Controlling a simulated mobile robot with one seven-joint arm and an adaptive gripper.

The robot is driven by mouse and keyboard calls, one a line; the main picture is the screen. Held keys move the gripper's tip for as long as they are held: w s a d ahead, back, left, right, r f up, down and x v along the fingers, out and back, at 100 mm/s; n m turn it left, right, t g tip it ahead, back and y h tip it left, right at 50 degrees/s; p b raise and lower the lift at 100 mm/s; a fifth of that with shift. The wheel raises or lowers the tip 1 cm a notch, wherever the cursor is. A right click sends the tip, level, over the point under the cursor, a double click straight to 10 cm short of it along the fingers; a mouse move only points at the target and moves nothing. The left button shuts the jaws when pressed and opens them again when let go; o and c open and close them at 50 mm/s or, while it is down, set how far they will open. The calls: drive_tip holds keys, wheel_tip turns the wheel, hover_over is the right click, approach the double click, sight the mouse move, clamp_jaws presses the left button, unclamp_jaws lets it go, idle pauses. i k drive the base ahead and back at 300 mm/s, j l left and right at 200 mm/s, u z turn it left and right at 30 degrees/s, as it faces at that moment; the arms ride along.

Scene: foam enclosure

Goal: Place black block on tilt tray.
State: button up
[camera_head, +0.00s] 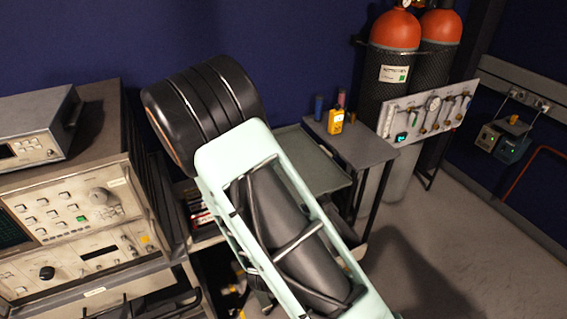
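My mint-green and black arm fills the middle of the head view and covers much of the work area. My gripper is not in view. No block that I can make out as the black block shows; it may be hidden behind the arm. A flat grey-green tray surface (318,160) with a raised rim shows behind the arm, partly covered by it. It may be the tilt tray, but I cannot tell. What lies on its covered part is hidden.
A grey side table (362,146) holds a yellow handheld device (336,121) and small bottles. Orange-topped gas cylinders (395,30) and a gauge panel (430,112) stand behind it. Instrument racks (75,215) crowd the left. Open floor (470,240) lies at the right.

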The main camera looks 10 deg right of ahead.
sight(287, 142)
drive_tip(key=i+l+u, duration=0.2)
drive_tip(key=l, duration=0.35)
drive_tip(key=i+l+u, duration=0.3)
drive_tip(key=l, duration=0.3)
drive_tip(key=l+u, duration=0.3)
drive_tip(key=l, duration=0.35)
drive_tip(key=i+l+u, duration=0.1)
drive_tip(key=l+u, duration=0.2)
drive_tip(key=l, duration=0.4)
drive_tip(key=i+l+u, duration=0.1)
drive_tip(key=l+u, duration=0.25)
drive_tip(key=l, duration=0.25)
drive_tip(key=i+l+u, duration=0.15)
drive_tip(key=l, duration=0.3)
drive_tip(key=i+l+u, duration=0.2)
drive_tip(key=l, duration=0.3)
drive_tip(key=k, duration=0.1)
